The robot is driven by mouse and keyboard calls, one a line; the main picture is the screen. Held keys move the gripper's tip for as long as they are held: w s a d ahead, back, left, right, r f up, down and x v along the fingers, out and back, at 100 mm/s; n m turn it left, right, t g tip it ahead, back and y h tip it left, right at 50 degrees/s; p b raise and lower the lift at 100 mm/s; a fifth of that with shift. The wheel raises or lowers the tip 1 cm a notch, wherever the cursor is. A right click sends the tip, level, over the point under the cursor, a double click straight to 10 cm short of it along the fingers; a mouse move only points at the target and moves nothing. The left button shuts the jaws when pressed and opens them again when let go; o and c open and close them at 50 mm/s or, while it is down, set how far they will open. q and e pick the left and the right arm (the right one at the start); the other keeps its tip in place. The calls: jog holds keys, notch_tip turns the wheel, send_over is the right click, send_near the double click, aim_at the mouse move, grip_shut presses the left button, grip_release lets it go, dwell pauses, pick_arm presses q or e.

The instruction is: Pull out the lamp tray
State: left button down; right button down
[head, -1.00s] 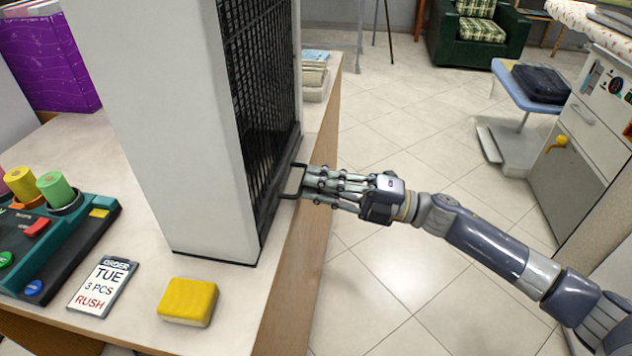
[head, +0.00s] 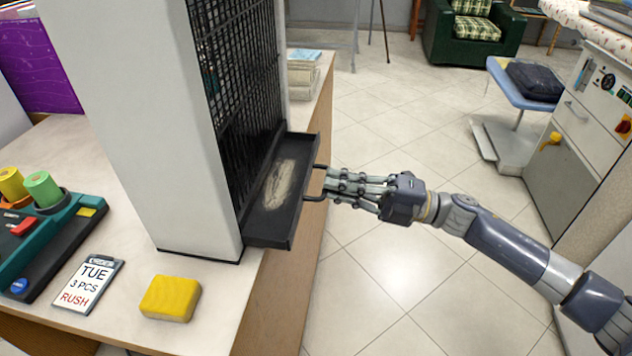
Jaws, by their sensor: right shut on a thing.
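The lamp tray (head: 285,198) is a shallow black tray at the foot of the tall white unit (head: 150,120) with a black grille side. It sticks out partway to the right, past the counter's edge, and a pale dusty patch lies on its floor. Its black wire handle (head: 318,190) is on the outer wall. My right gripper (head: 330,188) reaches in from the right and is shut on the handle. Its fingers hide part of the handle. The tray's inner part is hidden inside the unit. My left gripper is not in view.
The counter (head: 225,305) holds a yellow sponge (head: 171,298), an order card (head: 88,286) and a teal spool holder (head: 50,235) at the left. Folded items (head: 303,75) lie behind the unit. The tiled floor right of the counter is clear around my arm.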

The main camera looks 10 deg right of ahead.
jog(key=v, duration=0.3)
jog(key=r+v, duration=0.1)
jog(key=v, duration=0.1)
jog(key=shift+f, duration=0.1)
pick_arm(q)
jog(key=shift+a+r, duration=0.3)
pick_arm(e)
jog(key=c, duration=2)
grip_release()
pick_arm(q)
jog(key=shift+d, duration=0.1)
pick_arm(e)
jog(key=v, duration=1.2)
jog(key=shift+w, duration=0.1)
